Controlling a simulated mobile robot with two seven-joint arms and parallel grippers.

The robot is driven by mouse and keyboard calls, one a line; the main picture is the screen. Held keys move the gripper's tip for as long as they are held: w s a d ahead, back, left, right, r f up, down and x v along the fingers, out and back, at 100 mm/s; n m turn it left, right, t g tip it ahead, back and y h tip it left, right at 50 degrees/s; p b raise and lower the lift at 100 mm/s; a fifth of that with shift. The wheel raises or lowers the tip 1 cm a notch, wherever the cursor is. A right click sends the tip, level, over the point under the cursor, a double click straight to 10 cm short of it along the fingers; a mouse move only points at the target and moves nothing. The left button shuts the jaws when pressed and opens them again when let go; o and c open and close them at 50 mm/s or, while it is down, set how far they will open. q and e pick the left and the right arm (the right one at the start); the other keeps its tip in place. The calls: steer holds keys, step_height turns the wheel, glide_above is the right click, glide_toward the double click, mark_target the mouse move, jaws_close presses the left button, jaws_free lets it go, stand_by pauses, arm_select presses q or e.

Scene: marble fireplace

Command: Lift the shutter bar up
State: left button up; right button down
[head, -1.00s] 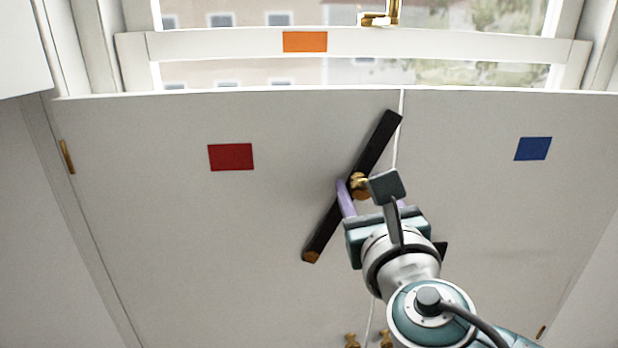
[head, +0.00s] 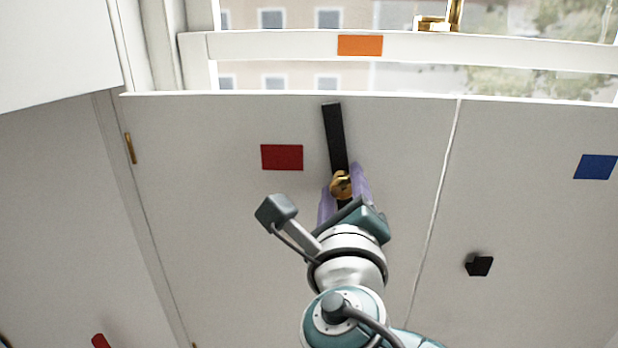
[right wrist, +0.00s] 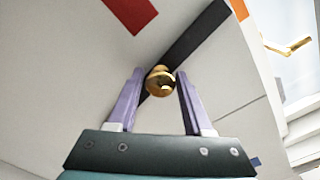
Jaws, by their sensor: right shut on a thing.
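The black shutter bar (head: 335,130) stands close to upright on the left white shutter panel, its top leaning slightly left in the head view. A brass knob (head: 341,184) sits on its middle; its lower part is hidden behind my right gripper. My right gripper (head: 344,185) is shut on the bar, its purple fingers on either side of it at the knob. In the right wrist view, the bar (right wrist: 195,40) runs diagonally behind the brass knob (right wrist: 161,82), between the fingers (right wrist: 155,88). My left gripper is not in view.
A black catch (head: 480,265) is on the right shutter panel, across the seam. A red patch (head: 282,157) and blue patch (head: 596,167) mark the panels; an orange patch (head: 360,45) is on the window frame above. A brass window handle (head: 437,22) is at the top.

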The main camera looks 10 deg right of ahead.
steer(key=shift+f, duration=0.1)
stand_by(0.3)
steer(key=shift+c, duration=2.4)
jaws_free()
steer(key=shift+s+a, duration=0.15)
steer(key=shift+s, duration=0.25)
steer(key=v, duration=0.9)
